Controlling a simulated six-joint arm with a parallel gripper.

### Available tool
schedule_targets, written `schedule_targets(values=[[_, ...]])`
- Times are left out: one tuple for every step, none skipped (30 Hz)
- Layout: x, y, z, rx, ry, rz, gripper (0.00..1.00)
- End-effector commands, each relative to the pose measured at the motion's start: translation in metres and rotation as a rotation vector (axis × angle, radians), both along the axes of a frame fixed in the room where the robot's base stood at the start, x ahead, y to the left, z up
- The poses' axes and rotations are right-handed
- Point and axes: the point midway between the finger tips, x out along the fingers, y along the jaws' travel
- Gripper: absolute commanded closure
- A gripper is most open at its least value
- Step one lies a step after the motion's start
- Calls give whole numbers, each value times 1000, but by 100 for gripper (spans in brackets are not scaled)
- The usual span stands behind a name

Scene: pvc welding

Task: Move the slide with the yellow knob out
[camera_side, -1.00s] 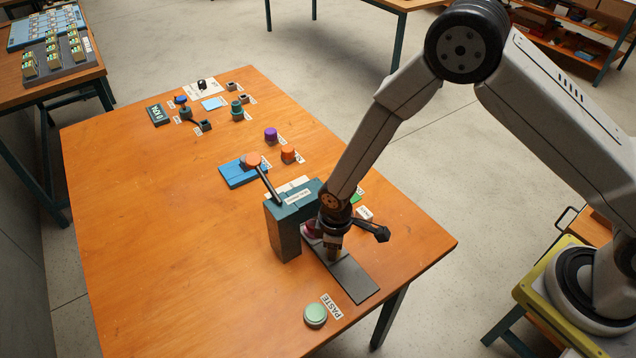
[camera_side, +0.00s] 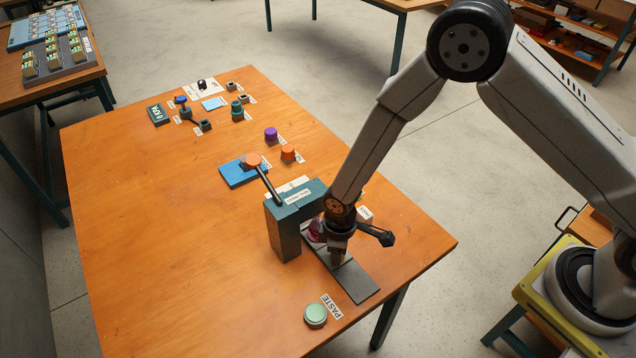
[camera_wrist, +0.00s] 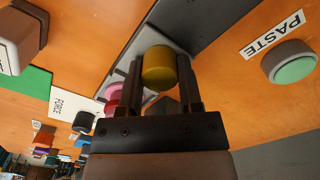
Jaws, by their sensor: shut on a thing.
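The yellow knob (camera_wrist: 159,68) shows in the wrist view between the two dark fingers of my gripper (camera_wrist: 164,88), which is shut on it. The knob sits on a light grey slide (camera_wrist: 125,65) beside a dark grey rail plate (camera_wrist: 205,22). In the side view my gripper (camera_side: 338,258) is low over the rail plate (camera_side: 357,285), in front of the teal press (camera_side: 285,232); the knob is hidden there. A pink-magenta part (camera_side: 315,230) is on the slide beside my gripper, under the press side; it also shows in the wrist view (camera_wrist: 113,92).
The press has a lever with an orange knob (camera_side: 252,160). A green PASTE button (camera_side: 315,314) stands near the front edge. A blue block (camera_side: 238,174), an orange knob (camera_side: 288,153) and a purple knob (camera_side: 271,134) stand further back. The table's left side is clear.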

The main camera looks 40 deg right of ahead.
Motion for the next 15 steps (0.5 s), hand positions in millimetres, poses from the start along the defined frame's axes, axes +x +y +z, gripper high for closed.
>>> schedule_targets(values=[[-7, 0, 1, -1, 2, 2, 100], [-12, 0, 1, -1, 2, 2, 100], [-18, 0, 1, -1, 2, 2, 100], [-22, 1, 0, -1, 2, 2, 100], [-27, 0, 0, -1, 3, 3, 100], [-33, 0, 0, -1, 2, 3, 100], [-37, 0, 0, -1, 2, 3, 100], [-42, 1, 1, -1, 2, 2, 100], [-48, 1, 0, 0, 1, 3, 100], [-53, 1, 0, -1, 2, 3, 100], [-58, 1, 0, -1, 2, 4, 100], [-64, 0, 0, -1, 2, 3, 100], [-69, 1, 0, -1, 2, 3, 100], [-73, 1, 0, 0, 1, 3, 100], [-78, 1, 0, 0, 1, 3, 100]])
